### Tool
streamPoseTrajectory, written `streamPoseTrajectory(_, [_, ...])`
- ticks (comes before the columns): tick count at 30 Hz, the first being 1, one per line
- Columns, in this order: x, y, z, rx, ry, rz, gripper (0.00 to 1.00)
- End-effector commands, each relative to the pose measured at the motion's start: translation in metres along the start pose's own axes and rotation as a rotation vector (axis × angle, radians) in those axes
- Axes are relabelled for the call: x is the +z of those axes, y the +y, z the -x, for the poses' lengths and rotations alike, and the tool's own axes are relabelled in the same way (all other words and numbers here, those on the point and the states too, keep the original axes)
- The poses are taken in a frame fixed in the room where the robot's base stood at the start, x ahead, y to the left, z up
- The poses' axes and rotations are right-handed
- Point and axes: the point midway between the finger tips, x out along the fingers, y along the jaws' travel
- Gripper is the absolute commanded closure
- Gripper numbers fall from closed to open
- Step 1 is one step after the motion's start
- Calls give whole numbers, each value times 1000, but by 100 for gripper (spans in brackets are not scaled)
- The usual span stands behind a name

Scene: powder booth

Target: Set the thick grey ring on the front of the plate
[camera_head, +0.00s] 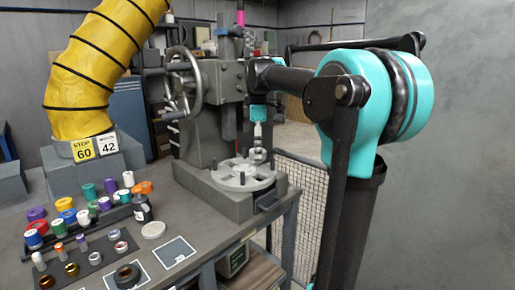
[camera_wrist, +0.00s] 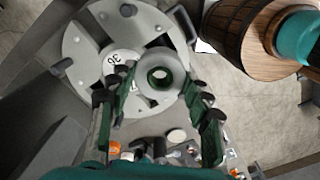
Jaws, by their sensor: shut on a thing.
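The thick grey ring (camera_wrist: 160,76) is held between the fingertips of my gripper (camera_wrist: 161,84), with its dark-green-lined hole facing the wrist camera. In the head view my gripper (camera_head: 258,143) hangs down over the back right of the plate, with the ring (camera_head: 258,154) at its tips. The plate (camera_wrist: 82,48) is a round light-grey disc with several short pegs and a white numbered label. It also shows in the head view (camera_head: 236,180), on the machine's base. The ring covers part of the plate. I cannot tell whether the ring touches it.
A grey machine (camera_head: 210,110) with a handwheel (camera_head: 183,80) stands close behind and left of the plate. Several coloured caps and rings lie on the bench at left, near a dark bottle (camera_head: 142,209). A wooden barrel-like object (camera_wrist: 250,38) shows at the wrist view's upper right.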

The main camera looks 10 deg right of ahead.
Motion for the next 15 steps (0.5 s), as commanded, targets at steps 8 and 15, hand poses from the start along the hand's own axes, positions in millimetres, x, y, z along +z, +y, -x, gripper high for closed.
streamPoseTrajectory(8, [0,0,-16,0,0,4,88])
streamPoseTrajectory(15, [0,0,-39,0,0,4,88])
